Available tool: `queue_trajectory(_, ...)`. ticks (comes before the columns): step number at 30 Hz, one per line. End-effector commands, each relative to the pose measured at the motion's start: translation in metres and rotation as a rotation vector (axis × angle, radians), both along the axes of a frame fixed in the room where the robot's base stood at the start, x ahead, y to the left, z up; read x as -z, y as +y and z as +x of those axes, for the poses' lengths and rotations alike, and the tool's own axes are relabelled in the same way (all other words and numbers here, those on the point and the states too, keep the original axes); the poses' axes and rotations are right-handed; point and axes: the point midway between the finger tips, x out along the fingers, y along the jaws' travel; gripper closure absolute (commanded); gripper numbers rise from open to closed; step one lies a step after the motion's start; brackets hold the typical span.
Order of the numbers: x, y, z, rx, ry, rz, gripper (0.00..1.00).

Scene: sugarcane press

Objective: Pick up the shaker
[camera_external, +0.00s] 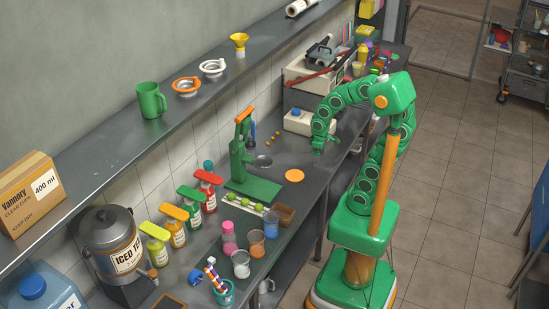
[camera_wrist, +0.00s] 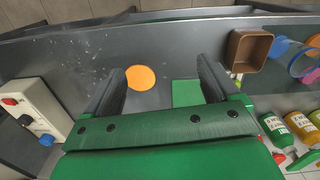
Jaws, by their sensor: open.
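A pink-capped container (camera_external: 229,238) that looks like the shaker stands upright on the counter in the external view, left of the coloured cups. My gripper (camera_external: 318,150) is above the counter further back, well away from it. In the wrist view my gripper (camera_wrist: 160,78) is open, its two dark fingers spread with nothing held between them. An orange disc (camera_wrist: 141,78) lies on the counter below, seen between the fingers. I cannot clearly make out the shaker in the wrist view.
A blue cup (camera_external: 271,225), an orange cup (camera_external: 257,245) and a white one (camera_external: 240,265) crowd the shaker. Syrup bottles (camera_external: 207,193), a green press (camera_external: 241,150) and a brown box (camera_external: 286,215) stand nearby.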

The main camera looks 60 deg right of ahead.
Motion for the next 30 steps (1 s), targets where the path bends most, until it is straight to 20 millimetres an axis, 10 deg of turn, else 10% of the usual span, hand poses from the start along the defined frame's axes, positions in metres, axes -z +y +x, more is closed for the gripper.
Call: queue_trajectory(30,0.122,-0.032,0.252,-0.234,-0.583,0.153,0.11)
